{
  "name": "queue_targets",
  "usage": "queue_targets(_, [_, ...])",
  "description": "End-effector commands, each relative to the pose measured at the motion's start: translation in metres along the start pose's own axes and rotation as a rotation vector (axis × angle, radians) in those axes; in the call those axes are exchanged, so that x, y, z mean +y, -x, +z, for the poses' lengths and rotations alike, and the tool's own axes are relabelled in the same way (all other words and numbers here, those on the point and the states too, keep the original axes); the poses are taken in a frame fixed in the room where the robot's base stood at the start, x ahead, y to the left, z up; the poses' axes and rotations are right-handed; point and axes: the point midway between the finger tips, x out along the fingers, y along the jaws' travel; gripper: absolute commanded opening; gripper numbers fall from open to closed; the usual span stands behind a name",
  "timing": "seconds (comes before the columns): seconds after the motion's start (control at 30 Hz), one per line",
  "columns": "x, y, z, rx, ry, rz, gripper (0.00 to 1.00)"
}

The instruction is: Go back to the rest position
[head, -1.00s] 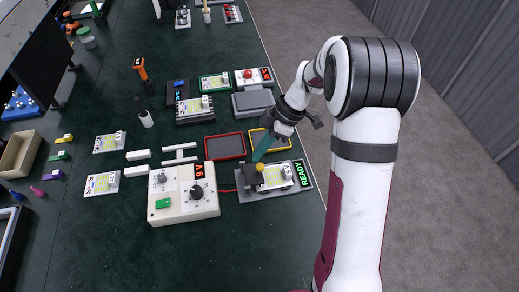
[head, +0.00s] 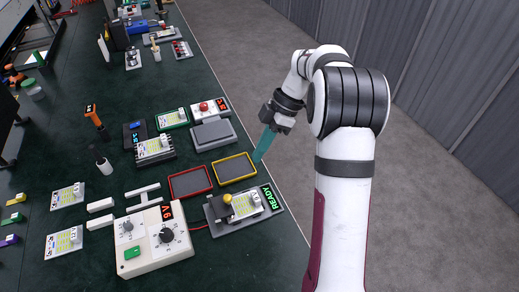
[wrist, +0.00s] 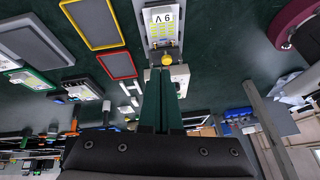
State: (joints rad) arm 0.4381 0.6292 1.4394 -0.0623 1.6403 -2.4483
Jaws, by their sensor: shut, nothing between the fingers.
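My gripper (head: 258,157) shows in the head view as teal fingers pointing down, over the right edge of the bench near the yellow-rimmed tray (head: 235,168). It is above and behind the test station (head: 243,208), apart from it. In the wrist view my gripper's two teal fingers (wrist: 161,95) lie side by side, shut, with nothing between them. The test station holds a white lamp board (head: 245,205), has a yellow knob (head: 228,198) and shows a green READY sign (head: 272,197).
A beige supply box (head: 152,240) with a red display stands left of the station. A red-rimmed tray (head: 190,182), a grey block (head: 213,134) and a red-button box (head: 210,109) are nearby. The grey floor (head: 450,190) right of the bench is clear.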

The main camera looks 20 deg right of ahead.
Motion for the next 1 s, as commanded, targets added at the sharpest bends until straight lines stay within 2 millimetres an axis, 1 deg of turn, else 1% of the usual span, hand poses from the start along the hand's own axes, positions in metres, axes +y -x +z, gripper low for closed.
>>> queue_targets(0.27, [0.0,0.0,0.0,0.0,0.0,0.0,0.0])
queue_targets(0.33, [-0.003,0.001,-0.004,-0.006,-0.02,0.001,0.0])
queue_targets(0.37, [-0.008,0.003,-0.009,-0.013,-0.052,0.001,0.0])
queue_targets(0.43, [-0.032,0.009,-0.031,-0.046,-0.206,0.005,0.0])
queue_targets(0.47, [-0.048,0.012,-0.042,-0.067,-0.304,0.012,0.0])
queue_targets(0.5, [-0.075,0.014,-0.058,-0.098,-0.458,0.026,0.0])
queue_targets(0.57, [-0.119,0.013,-0.076,-0.141,-0.714,0.065,0.0])
queue_targets(0.6, [-0.149,0.01,-0.084,-0.163,-0.884,0.1,0.0])
queue_targets(0.67, [-0.191,0.002,-0.088,-0.181,-1.125,0.16,0.0])
queue_targets(0.7, [-0.216,-0.005,-0.088,-0.183,-1.271,0.202,0.0])
queue_targets(0.73, [-0.232,-0.01,-0.086,-0.181,-1.371,0.232,0.0])
queue_targets(0.8, [-0.262,-0.022,-0.079,-0.168,-1.566,0.292,0.0])
queue_targets(0.83, [-0.272,-0.026,-0.075,-0.16,-1.631,0.314,0.0])
queue_targets(0.9, [-0.287,-0.035,-0.069,-0.145,-1.746,0.348,0.0])
queue_targets(1.0, [-0.295,-0.04,-0.064,-0.131,-1.82,0.372,0.0])
